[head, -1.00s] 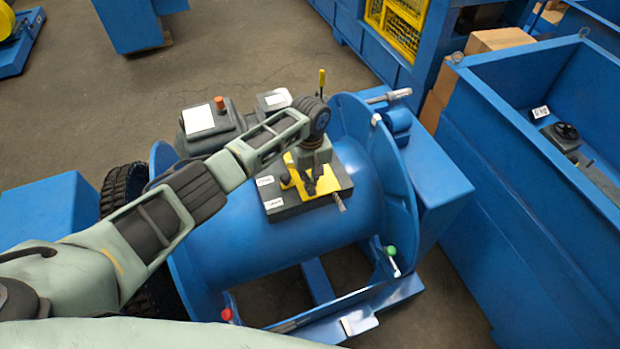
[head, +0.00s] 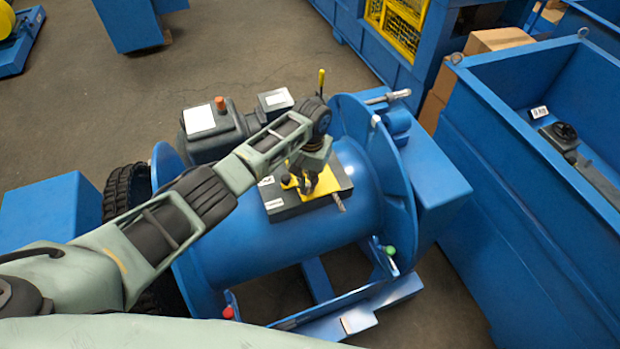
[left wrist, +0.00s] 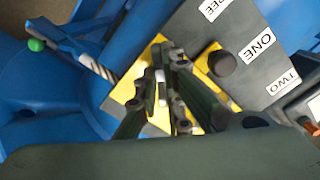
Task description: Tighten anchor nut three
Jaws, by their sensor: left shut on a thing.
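A dark block with a yellow plate (head: 326,185) sits on the blue drum. My left gripper (head: 308,187) reaches down over the plate from above. In the left wrist view its fingers (left wrist: 162,82) are shut on a small part above the yellow plate, which looks like an anchor nut; the fingers hide most of it. A dark round knob (left wrist: 221,63) stands beside the fingers. My right gripper is not in view.
A twisted steel rope (head: 339,203) comes out of the block's side. The blue drum (head: 255,240) has flanges at both ends. A dark box with a red cap (head: 220,103) stands behind. A deep blue bin (head: 530,190) stands at the right.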

